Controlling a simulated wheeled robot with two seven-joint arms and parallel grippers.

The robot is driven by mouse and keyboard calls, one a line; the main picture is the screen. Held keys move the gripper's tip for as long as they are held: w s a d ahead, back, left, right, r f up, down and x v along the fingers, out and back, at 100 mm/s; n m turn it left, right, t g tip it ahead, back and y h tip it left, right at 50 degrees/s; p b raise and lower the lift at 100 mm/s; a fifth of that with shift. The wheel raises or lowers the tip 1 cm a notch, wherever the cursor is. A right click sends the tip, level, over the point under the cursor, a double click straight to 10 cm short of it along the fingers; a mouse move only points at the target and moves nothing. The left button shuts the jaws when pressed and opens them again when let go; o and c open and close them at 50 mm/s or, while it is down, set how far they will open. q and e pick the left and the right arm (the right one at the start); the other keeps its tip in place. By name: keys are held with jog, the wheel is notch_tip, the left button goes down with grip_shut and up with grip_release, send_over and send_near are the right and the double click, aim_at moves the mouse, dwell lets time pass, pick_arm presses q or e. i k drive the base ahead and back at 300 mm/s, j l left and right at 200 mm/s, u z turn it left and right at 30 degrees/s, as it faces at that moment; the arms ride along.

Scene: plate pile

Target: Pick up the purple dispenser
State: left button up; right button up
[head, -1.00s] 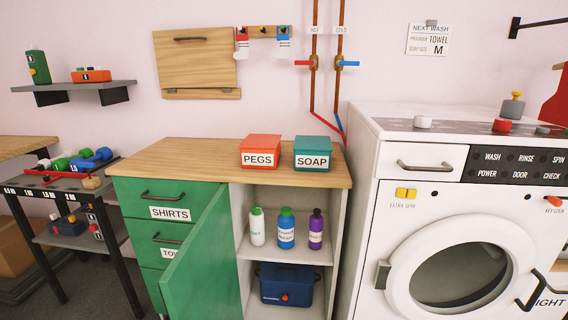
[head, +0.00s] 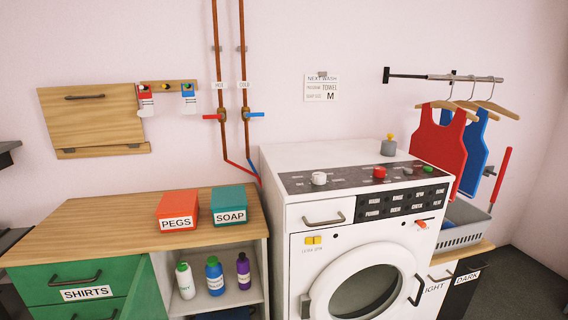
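The purple dispenser (head: 243,271) is a small upright bottle with a dark cap and a pale label. It stands on the upper shelf of the open cabinet under the wooden counter. It is the rightmost of three bottles, with the blue bottle (head: 214,276) to its left and the white bottle with a green cap (head: 185,281) farther left. Neither of my grippers shows in the head view.
The green cabinet door (head: 140,294) stands open to the left of the bottles. The red PEGS box (head: 177,211) and the teal SOAP box (head: 229,205) sit on the counter (head: 100,232). The white washing machine (head: 300,222) stands close on the right.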

aim_at(243, 266)
jog(key=i+j, duration=0.1)
jog(key=j, duration=2)
jog(key=i+l, duration=0.15)
jog(key=l, duration=0.25)
jog(key=i+l, duration=0.1)
jog(key=l, duration=0.25)
jog(key=i+l, duration=0.15)
jog(key=l, duration=0.25)
jog(key=i+l, duration=0.15)
jog(key=l, duration=0.2)
jog(key=i+l, duration=0.1)
jog(key=l, duration=0.3)
